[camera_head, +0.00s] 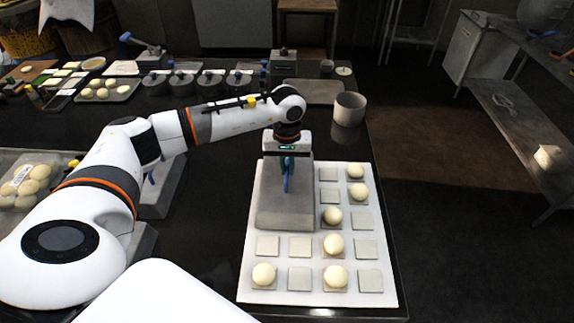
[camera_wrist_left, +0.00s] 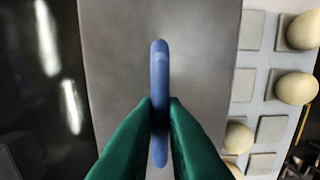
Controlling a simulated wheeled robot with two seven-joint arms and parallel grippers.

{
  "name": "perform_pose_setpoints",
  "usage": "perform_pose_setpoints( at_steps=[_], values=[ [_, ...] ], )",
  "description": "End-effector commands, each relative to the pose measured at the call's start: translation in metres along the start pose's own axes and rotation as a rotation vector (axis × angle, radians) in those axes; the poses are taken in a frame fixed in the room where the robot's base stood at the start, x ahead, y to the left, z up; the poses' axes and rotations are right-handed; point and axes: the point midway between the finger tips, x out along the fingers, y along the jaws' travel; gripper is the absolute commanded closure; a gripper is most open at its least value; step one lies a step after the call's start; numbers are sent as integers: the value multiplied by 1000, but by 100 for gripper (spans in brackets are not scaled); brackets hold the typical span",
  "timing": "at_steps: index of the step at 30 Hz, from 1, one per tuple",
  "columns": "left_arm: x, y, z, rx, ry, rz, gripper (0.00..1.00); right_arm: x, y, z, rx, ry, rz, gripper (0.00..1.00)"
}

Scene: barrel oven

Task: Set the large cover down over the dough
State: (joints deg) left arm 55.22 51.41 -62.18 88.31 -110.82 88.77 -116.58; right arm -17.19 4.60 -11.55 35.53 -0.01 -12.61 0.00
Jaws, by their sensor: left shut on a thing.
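The large cover (camera_head: 286,205) is a long grey box with a blue handle (camera_wrist_left: 159,100) on top. It stands over the upper left part of a white board (camera_head: 318,292) with square pads. My left gripper (camera_head: 287,172) is above the cover, shut on its blue handle; its green fingers pinch the handle in the left wrist view (camera_wrist_left: 160,110). Whatever is under the cover is hidden, and I cannot tell whether its rim touches the board. Several dough balls, one of them at the front left (camera_head: 264,274), sit uncovered on pads. My right gripper is not in view.
A grey cup (camera_head: 349,109) stands behind the board. Other grey covers (camera_head: 162,185) stand left of it, beside a tray of bagged dough (camera_head: 28,180). Small lidded pots and trays line the back. The dark table is bare between the left covers and board.

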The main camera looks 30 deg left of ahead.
Motion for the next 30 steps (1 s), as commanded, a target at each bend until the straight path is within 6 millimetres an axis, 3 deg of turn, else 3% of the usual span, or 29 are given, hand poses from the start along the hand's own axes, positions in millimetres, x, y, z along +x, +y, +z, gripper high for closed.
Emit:
perform_pose_setpoints(
  at_steps=[16, 17, 21, 30],
  values=[
    [8, 0, 0, 0, -1, -1, 100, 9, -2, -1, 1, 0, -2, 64],
    [7, 0, 0, 0, -1, -1, 86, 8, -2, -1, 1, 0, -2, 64],
    [7, 0, 0, 0, -1, -1, 64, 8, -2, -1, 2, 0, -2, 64],
    [7, 0, 0, 0, 0, 1, 64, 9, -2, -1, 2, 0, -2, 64]
  ],
)
